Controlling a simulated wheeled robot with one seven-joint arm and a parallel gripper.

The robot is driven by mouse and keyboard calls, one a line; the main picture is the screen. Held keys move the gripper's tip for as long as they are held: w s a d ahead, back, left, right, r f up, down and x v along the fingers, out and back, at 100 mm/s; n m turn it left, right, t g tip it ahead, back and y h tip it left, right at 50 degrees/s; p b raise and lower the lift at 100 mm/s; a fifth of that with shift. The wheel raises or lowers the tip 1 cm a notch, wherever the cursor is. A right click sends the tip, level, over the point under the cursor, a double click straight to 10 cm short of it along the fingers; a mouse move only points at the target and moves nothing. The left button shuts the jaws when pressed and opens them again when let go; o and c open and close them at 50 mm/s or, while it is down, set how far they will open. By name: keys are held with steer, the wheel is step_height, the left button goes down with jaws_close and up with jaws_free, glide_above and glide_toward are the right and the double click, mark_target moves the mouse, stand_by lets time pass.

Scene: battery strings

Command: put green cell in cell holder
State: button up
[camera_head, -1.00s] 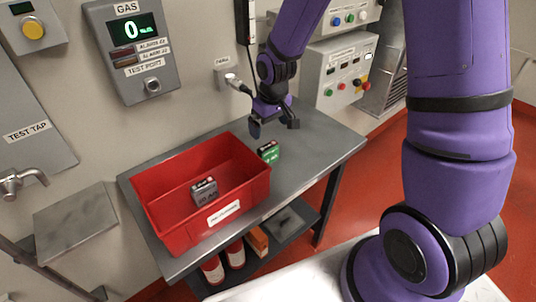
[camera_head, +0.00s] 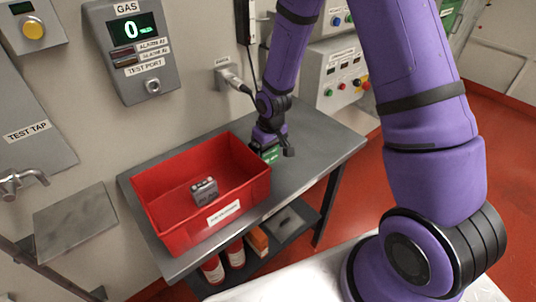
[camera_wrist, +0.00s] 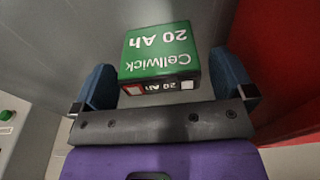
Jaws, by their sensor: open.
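The green cell (camera_head: 271,155), a boxy battery marked 20 Ah, stands on the grey metal table just right of the red crate. My gripper (camera_head: 272,148) is down over it and hides most of it in the head view. In the wrist view the green cell (camera_wrist: 160,50) lies between the two blue fingers of my gripper (camera_wrist: 165,85). The fingers are open, with a visible gap on each side of the cell. No part is plainly marked as the cell holder; the red crate (camera_head: 178,238) has a white label on its front.
A grey cell (camera_head: 204,189) sits inside the crate. The crate's red wall (camera_wrist: 285,60) is close to the right finger in the wrist view. The grey table (camera_head: 325,148) is clear to the right.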

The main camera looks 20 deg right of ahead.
steer(key=shift+f, duration=0.15)
steer(key=c, duration=1.2)
